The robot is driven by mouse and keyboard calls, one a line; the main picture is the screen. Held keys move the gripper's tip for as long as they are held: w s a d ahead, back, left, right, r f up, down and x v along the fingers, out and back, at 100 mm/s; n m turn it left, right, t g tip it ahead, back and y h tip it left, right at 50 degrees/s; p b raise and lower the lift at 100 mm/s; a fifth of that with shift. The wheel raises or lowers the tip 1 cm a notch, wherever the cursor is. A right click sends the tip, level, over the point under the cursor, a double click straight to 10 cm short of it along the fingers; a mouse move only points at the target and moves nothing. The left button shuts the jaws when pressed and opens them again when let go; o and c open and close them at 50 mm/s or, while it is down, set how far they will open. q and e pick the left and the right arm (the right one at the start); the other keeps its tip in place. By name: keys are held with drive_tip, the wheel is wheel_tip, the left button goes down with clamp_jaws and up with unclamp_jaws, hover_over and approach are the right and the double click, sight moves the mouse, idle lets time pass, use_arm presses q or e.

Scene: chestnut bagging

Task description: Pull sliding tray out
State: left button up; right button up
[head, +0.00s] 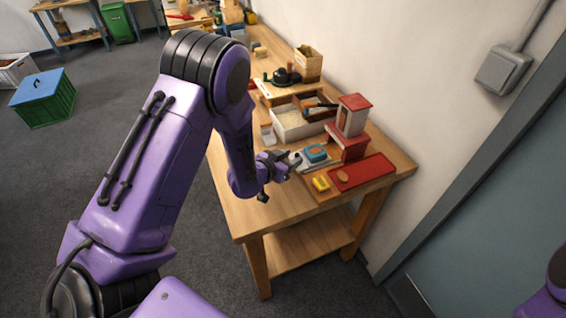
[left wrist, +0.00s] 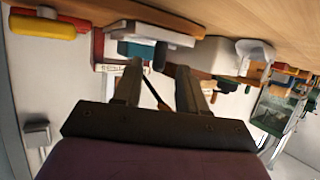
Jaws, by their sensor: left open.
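A pale flat plate (head: 303,166) with a teal-blue block (head: 316,153) on it lies on the wooden table, in front of a red-and-white stand (head: 352,118). I cannot tell for sure which part is the sliding tray. My left gripper (head: 289,164) is open at the plate's left end. In the left wrist view, which looks upside down, its two fingers (left wrist: 158,82) stand apart with nothing clearly between them. The plate (left wrist: 150,35) and block (left wrist: 136,50) show beyond the fingertips; contact cannot be told. My right gripper is out of view.
A red mat (head: 370,169) and a yellow item (head: 321,184) lie nearer the table's right end. The wall is close along the right. The table's front left corner (head: 245,220) is clear.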

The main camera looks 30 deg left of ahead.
use_arm(q)
drive_tip(key=b+v, duration=0.1)
drive_tip(key=v, duration=0.7)
drive_tip(key=shift+s+b, duration=0.35)
